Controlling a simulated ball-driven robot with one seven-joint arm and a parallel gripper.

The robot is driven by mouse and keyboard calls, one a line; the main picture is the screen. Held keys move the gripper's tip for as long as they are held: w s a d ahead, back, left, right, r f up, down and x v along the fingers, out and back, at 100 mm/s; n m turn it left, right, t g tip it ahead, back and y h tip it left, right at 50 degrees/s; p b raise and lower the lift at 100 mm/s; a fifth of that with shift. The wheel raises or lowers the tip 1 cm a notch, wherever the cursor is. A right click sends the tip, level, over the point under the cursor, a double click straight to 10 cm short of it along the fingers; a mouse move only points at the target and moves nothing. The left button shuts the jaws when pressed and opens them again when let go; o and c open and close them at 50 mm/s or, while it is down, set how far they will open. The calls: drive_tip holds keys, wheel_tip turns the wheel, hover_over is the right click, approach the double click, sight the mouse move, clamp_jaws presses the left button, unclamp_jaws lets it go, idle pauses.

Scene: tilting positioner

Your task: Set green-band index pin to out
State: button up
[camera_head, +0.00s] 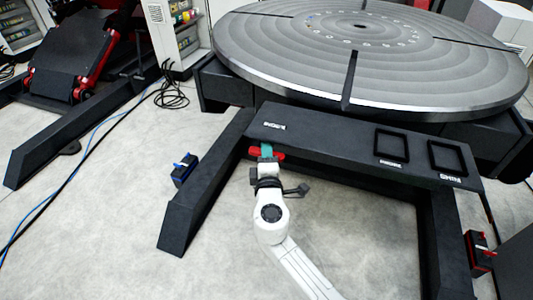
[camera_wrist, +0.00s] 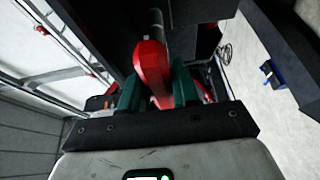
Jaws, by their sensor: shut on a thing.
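A red handle (camera_wrist: 153,70) stands between the two teal fingers of my gripper (camera_wrist: 157,82) in the wrist view, and the gripper is shut on it. In the head view the red handle (camera_head: 281,154) shows at the front edge of the dark positioner frame (camera_head: 330,140), with my gripper (camera_head: 266,152) at it. A grey cylindrical part (camera_wrist: 152,28) shows beyond the handle in the wrist view. No green band can be told apart from the teal fingers. The fingers hide part of the handle.
The big round grooved table (camera_head: 300,50) lies above the frame. Cables (camera_head: 80,155) cross the floor at left. Floor between the legs is clear around my arm.

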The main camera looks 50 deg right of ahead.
clamp_jaws()
drive_tip(key=shift+s+a+f+b, duration=0.15)
drive_tip(key=shift+s+a, duration=0.2)
drive_tip(key=shift+a, duration=0.6)
drive_tip(key=shift+s+a+r+b, duration=0.15)
drive_tip(key=shift+s+a, duration=0.2)
drive_tip(key=shift+a, duration=0.55)
drive_tip(key=shift+f, duration=0.1)
drive_tip(key=o, duration=0.5)
unclamp_jaws()
drive_tip(key=shift+a, duration=0.1)
drive_tip(key=shift+o, duration=0.3)
drive_tip(key=shift+a, duration=0.1)
drive_tip(key=v, duration=1.1)
drive_tip(key=shift+b, duration=0.35)
